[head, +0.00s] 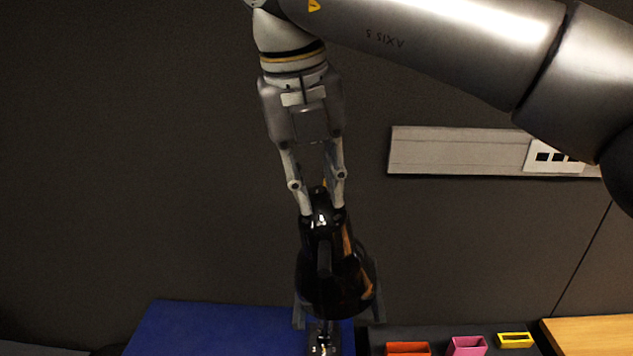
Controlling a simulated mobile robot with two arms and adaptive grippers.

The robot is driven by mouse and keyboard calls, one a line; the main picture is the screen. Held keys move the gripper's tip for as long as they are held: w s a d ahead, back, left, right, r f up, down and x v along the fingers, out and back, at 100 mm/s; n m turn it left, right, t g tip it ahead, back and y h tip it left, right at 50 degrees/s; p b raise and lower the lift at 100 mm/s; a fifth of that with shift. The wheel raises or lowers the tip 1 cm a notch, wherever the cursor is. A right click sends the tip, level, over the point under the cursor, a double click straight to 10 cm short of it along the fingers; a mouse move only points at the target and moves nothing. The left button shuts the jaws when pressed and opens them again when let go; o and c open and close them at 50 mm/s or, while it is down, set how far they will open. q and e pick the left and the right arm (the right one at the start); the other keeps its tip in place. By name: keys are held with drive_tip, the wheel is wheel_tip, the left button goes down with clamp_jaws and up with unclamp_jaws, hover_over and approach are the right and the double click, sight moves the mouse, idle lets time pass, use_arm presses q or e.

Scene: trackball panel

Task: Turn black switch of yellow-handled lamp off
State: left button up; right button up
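A dark, glossy lamp (340,285) hangs or stands at the middle bottom, with an orange-yellow handle strip (349,245) along its right side. Its black top (322,225) points up towards my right gripper (322,208). The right gripper points down from above, its two fingers apart, one on each side of a small black part (320,195) at the lamp's top. I cannot tell whether that part is the switch or whether the fingers touch it. The switch's on or off position is not readable. My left gripper does not show.
A blue surface (220,325) lies at the lower left. Orange (407,349), pink (467,346) and yellow (515,340) bins stand at the lower right, beside a wooden top (595,335). A grey wall rail (455,150) carries a white socket panel (553,157).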

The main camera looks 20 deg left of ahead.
drive_tip(key=shift+o, duration=1.2)
